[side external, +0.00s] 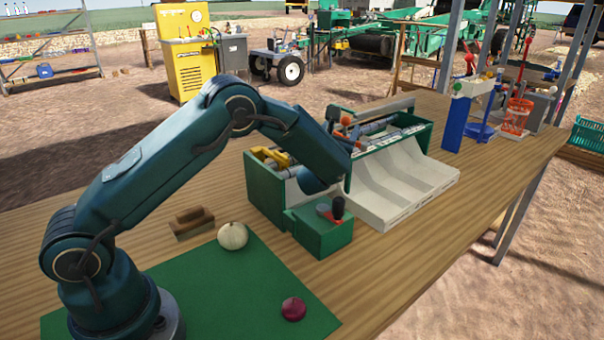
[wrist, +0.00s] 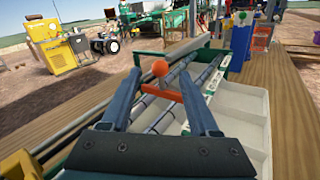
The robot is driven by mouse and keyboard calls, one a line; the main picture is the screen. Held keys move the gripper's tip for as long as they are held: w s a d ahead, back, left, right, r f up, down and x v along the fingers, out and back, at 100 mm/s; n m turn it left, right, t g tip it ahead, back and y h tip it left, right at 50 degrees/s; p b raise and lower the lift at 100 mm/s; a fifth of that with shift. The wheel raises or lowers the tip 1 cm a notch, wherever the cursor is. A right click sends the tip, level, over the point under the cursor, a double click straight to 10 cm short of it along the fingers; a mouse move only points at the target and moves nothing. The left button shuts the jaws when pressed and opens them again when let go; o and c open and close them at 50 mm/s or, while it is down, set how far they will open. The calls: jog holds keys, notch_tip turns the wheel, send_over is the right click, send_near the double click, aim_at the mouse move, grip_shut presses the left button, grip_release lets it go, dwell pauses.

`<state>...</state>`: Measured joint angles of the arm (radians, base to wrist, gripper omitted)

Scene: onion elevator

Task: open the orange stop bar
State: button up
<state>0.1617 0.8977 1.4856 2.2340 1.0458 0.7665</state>
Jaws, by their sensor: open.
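The orange stop bar (wrist: 158,92) with its orange ball knob (wrist: 160,68) shows in the wrist view, lying across the rollers of the green elevator. In the side external view only small orange parts and the ball (side external: 346,121) show behind my arm. My gripper (wrist: 160,73) is open, its two dark blue fingers on either side of the knob and bar. I cannot tell whether the fingers touch the bar. In the side external view my gripper is hidden behind my forearm and the elevator (side external: 265,195).
White sloped trays (side external: 405,185) adjoin the elevator on its right. A green box (side external: 323,236) with a red lever and black knob stands in front. A white onion (side external: 232,236) and red onion (side external: 294,309) rest on the green mat (side external: 220,285). A brown wooden block (side external: 192,219) lies nearby.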

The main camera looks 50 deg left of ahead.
aim_at(345, 123)
jog(key=shift+x, duration=2.5)
jog(key=shift+f, duration=0.1)
grip_shut()
